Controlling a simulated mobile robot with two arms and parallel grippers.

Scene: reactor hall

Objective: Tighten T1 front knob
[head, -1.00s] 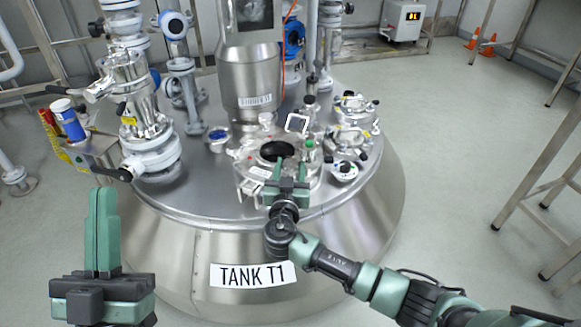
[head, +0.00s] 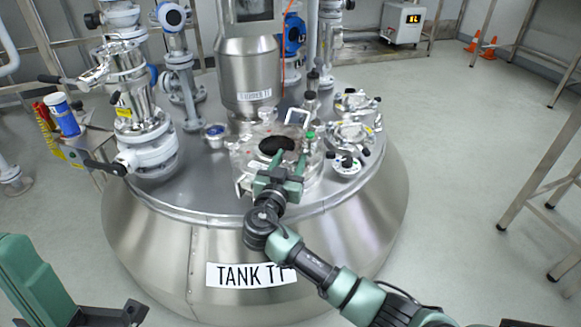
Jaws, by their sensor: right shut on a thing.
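Tank T1 (head: 140,215) is a large steel vessel with a white "TANK T1" label (head: 235,275) on its front. On its top is a clear round manway cover (head: 243,150) with a dark opening (head: 275,146) in the middle. My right gripper (head: 286,170) reaches in from the lower right to the front edge of this cover. It is shut on the front knob, which its fingers hide. My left gripper (head: 35,282) is at the bottom left, away from the tank top and partly cut off by the picture edge.
A green-topped fitting (head: 309,135) stands right of the cover. Clamped ports (head: 350,132) sit further right.

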